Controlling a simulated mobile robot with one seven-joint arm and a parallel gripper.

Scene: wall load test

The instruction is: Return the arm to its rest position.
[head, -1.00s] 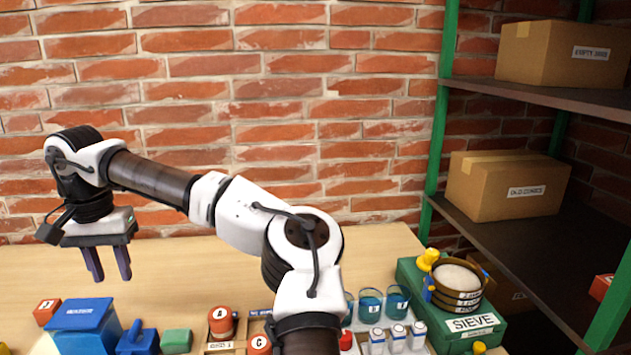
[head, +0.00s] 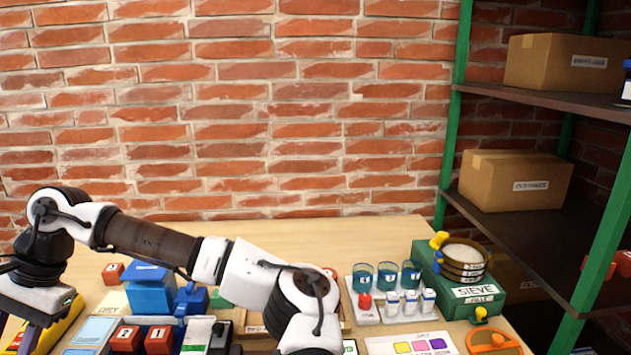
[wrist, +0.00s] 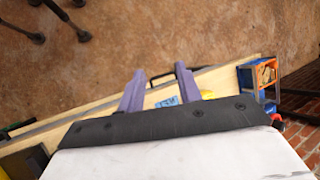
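My arm reaches from the bottom of the head view to the left, bent at a white elbow above the bench. My gripper shows in the wrist view (wrist: 157,80) with its two purple fingers apart and nothing between them. In the head view the gripper hangs at the left picture edge, at the bench's left part, and its fingers are hard to make out there. The wooden bench (head: 240,235) lies beneath and behind the arm. In the wrist view its edge (wrist: 222,75) runs under the fingers, with brown floor (wrist: 150,35) beyond.
Red blocks (head: 126,338), a blue box (head: 150,292), a rack of blue beakers (head: 387,277) and a green sieve stand (head: 500,300) crowd the bench's front. A green-posted shelf (head: 462,110) with cartons (head: 517,178) stands right. The bench's back strip before the brick wall is clear.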

